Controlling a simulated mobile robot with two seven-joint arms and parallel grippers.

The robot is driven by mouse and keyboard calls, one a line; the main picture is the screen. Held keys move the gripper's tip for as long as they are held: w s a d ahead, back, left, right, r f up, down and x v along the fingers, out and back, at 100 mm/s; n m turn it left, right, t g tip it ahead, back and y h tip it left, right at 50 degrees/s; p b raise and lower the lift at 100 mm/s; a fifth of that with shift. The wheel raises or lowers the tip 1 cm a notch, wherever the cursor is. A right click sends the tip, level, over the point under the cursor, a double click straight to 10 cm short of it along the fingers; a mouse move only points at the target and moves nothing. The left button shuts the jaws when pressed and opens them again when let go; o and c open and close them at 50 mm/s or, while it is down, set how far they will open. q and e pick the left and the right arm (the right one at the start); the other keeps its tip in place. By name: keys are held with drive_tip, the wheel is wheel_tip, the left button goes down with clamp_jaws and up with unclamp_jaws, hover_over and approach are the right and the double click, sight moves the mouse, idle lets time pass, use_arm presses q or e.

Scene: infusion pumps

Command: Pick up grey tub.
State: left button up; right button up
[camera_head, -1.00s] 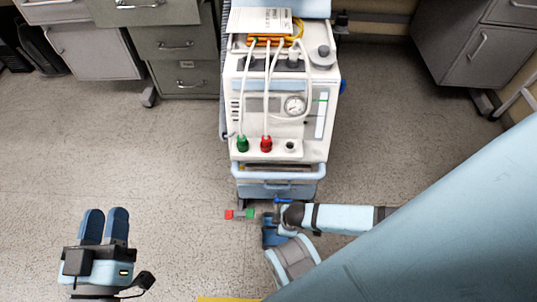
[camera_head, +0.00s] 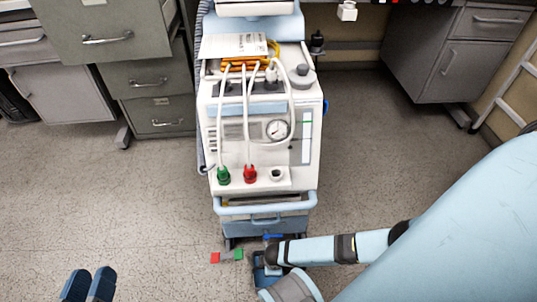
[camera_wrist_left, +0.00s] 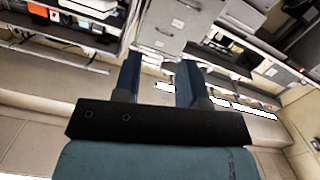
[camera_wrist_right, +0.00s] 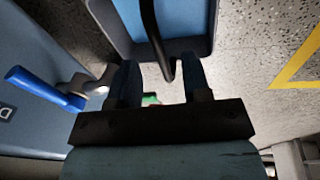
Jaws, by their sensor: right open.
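I cannot surely identify the grey tub. A small grey round-topped piece (camera_head: 302,76) stands at the right of the white pump trolley's (camera_head: 262,130) top in the head view; I cannot tell whether it is the tub. My left gripper (camera_head: 88,284) is low at the left in the head view, well away from the trolley. Its fingers are apart and empty in the left wrist view (camera_wrist_left: 158,75). My right gripper is open in the right wrist view (camera_wrist_right: 160,68), near a blue tray-like part (camera_wrist_right: 205,35) and a dark curved bar. Its fingertips are not clear in the head view.
Red (camera_head: 215,258) and green (camera_head: 238,254) pieces show low in front of the trolley. Grey drawer cabinets stand left (camera_head: 105,40) and right (camera_head: 450,55). Floor is clear on both sides of the trolley. White hoses hang on its front.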

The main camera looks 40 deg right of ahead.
drive_tip(key=f+b, duration=0.1)
drive_tip(key=f, duration=0.1)
drive_tip(key=f+b, duration=0.1)
drive_tip(key=f, duration=0.1)
drive_tip(key=shift+w+a, duration=0.15)
drive_tip(key=shift+w, duration=0.25)
use_arm(q)
drive_tip(key=shift+w+a+m+t, duration=0.5)
drive_tip(key=shift+w+m, duration=0.25)
drive_tip(key=shift+m, duration=0.15)
use_arm(e)
drive_tip(key=shift+c, duration=0.2)
use_arm(q)
drive_tip(key=shift+d, duration=0.1)
use_arm(e)
clamp_jaws()
use_arm(q)
drive_tip(key=shift+f, duration=0.1)
use_arm(e)
drive_tip(key=shift+a, duration=0.1)
